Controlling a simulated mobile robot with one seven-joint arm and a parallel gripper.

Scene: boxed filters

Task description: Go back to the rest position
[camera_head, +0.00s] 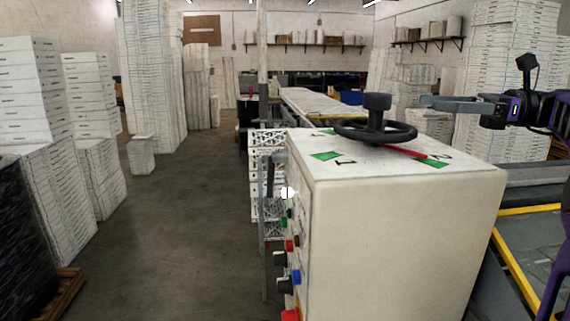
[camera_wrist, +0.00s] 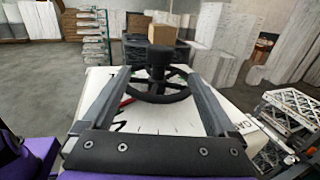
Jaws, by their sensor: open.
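My gripper (camera_head: 428,102) is at the right in the head view, its grey fingers pointing left, above and to the right of the black handwheel (camera_head: 400,137). In the wrist view the two fingers of my gripper (camera_wrist: 157,73) are wide apart with nothing held. The handwheel (camera_wrist: 176,97) and its upright knob (camera_wrist: 160,62) show between the fingers, farther off. The wheel sits on the top of a cream machine cabinet (camera_head: 405,225). A red pointer (camera_head: 405,151) and green marks lie on that top under the wheel.
Buttons and knobs (camera_head: 291,245) line the cabinet's left face. A conveyor with a yellow edge (camera_head: 515,270) runs at the right. Stacks of white boxes (camera_head: 65,200) stand at the left, and more (camera_head: 505,60) behind my arm. The floor aisle (camera_head: 185,220) is clear.

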